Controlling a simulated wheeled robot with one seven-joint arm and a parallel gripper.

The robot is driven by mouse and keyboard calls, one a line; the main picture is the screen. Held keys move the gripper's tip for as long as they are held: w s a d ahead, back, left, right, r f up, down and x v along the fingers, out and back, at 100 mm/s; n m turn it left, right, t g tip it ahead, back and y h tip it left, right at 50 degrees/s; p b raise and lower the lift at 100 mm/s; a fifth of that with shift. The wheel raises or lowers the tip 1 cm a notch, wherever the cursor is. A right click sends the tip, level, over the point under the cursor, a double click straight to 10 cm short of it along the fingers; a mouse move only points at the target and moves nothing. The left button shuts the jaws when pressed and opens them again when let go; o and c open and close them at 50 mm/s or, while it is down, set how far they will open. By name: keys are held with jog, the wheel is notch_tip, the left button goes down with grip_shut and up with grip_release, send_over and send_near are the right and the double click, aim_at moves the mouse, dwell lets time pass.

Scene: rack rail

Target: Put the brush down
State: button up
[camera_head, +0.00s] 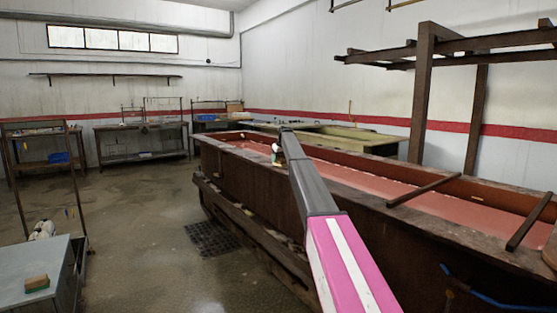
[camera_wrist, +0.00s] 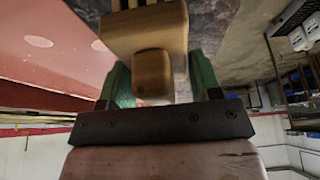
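A wooden brush (camera_wrist: 145,35) fills the upper middle of the wrist view. Its pale block lies between the two green fingers of my gripper (camera_wrist: 158,78), which are closed on it. Pale prongs or tufts show at the top edge of that view, cut off by the frame. In the head view my gripper (camera_head: 276,152) is a small, mostly hidden shape at the far end of my arm, near the long trough's rim. The brush cannot be made out there.
A long dark trough (camera_head: 240,178) with reddish contents runs along the right, with bars across it. A grey cabinet (camera_head: 30,265) with a small brown-and-green block (camera_head: 37,283) stands at lower left. Benches (camera_head: 140,142) line the back. The floor (camera_head: 140,215) between is mostly clear.

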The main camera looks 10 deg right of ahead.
jog(key=shift+o, duration=1.1)
jog(key=shift+r, duration=0.1)
jog(key=v, duration=1.2)
